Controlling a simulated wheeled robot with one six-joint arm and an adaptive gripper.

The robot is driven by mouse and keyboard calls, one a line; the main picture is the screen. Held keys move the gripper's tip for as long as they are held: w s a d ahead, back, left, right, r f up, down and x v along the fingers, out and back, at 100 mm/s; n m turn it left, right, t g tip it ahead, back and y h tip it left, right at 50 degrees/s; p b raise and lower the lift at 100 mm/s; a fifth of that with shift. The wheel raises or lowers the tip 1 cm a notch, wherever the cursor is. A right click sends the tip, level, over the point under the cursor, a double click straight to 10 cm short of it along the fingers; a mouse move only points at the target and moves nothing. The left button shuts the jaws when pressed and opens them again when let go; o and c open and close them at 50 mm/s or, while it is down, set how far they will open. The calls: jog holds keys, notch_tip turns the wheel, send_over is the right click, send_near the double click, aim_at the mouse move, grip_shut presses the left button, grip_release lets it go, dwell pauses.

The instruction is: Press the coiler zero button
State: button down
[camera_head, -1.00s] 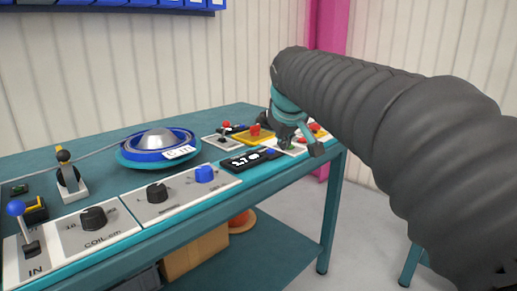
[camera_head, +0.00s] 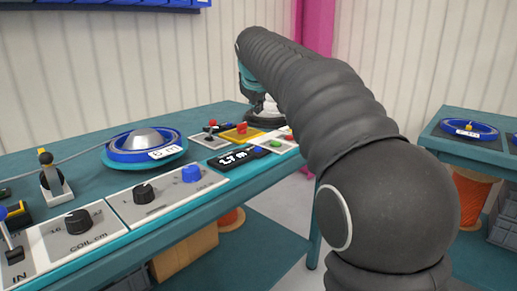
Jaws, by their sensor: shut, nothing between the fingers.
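The coiler's black display (camera_head: 233,158) shows white digits, too small to read surely, on the bench's right part. A small blue button (camera_head: 255,150) sits at its right end; I see no readable zero label on it. My gripper (camera_head: 257,103) is at the far right end of the bench, beyond and above the display, apart from the blue button. It is small and partly hidden by my arm. Its jaws are shut and empty.
A blue reel (camera_head: 146,144) sits on the bench, left of the display. Green button (camera_head: 276,143) and yellow plate with red control (camera_head: 241,131) are near my gripper. Another bench (camera_head: 450,120) stands right.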

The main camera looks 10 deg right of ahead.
jog(key=b, duration=0.6)
send_over(257, 148)
notch_tip(257, 148, down, 7)
jog(key=shift+r, duration=0.1)
jog(key=shift+f+b, duration=0.75)
jog(key=shift+f, duration=0.15)
jog(key=shift+f, duration=0.1)
jog(key=shift+f, duration=0.3)
jog(key=shift+f+b, duration=0.45)
jog(key=shift+b, duration=0.05)
dwell(0.9)
dwell(0.4)
jog(key=shift+r+p, duration=0.85)
jog(key=shift+p, duration=0.05)
